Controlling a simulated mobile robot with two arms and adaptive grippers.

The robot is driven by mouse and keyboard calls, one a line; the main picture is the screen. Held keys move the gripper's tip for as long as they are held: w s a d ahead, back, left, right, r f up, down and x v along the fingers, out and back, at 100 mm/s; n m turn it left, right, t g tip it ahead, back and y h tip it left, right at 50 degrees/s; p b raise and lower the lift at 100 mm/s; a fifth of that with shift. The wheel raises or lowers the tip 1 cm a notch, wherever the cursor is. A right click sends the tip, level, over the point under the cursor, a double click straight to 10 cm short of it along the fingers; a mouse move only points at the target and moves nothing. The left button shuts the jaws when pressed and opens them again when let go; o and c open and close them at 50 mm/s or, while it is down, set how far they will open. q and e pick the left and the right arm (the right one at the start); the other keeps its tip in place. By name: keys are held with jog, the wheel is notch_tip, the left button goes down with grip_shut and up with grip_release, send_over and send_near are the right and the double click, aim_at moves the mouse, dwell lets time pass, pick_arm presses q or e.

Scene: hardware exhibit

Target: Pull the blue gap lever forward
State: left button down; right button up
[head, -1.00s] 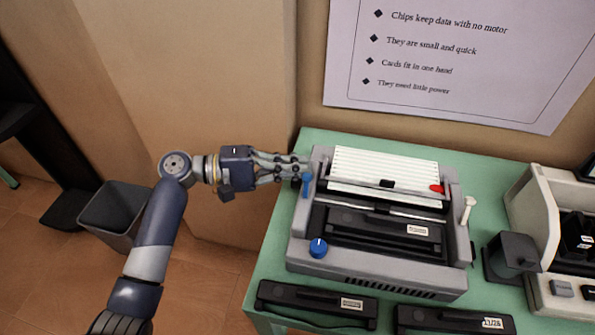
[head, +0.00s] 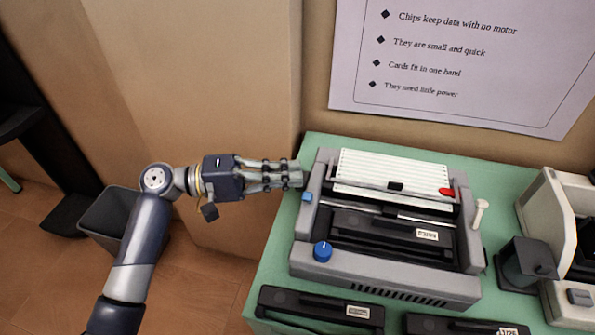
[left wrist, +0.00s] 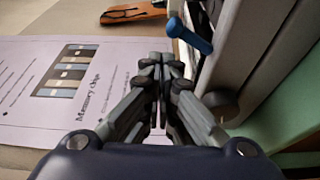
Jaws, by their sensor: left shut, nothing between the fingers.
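The blue gap lever (head: 307,197) is on the left side of the grey machine (head: 385,278). In the head view only a short blue piece of it shows, just below my left fingertips, which seem to cover the rest. In the left wrist view the blue lever (left wrist: 190,36) shows whole, slanted, with a rounded end, just beyond and right of the fingertips. My left gripper (head: 298,177) is shut and empty beside the lever; its closed fingers also show in the left wrist view (left wrist: 161,62). I cannot tell whether they touch the lever. My right gripper is out of view.
The machine has a blue knob (head: 322,251), a red slider (head: 446,191) and a white lever (head: 480,213). It stands on a green table (head: 265,262) with black cartridges (head: 322,308) in front. A dark holder (head: 527,262) stands at right. A wall is behind.

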pick_arm(q)
jog(key=s+a, duration=0.1)
jog(key=a, duration=0.9)
jog(key=shift+s, duration=0.3)
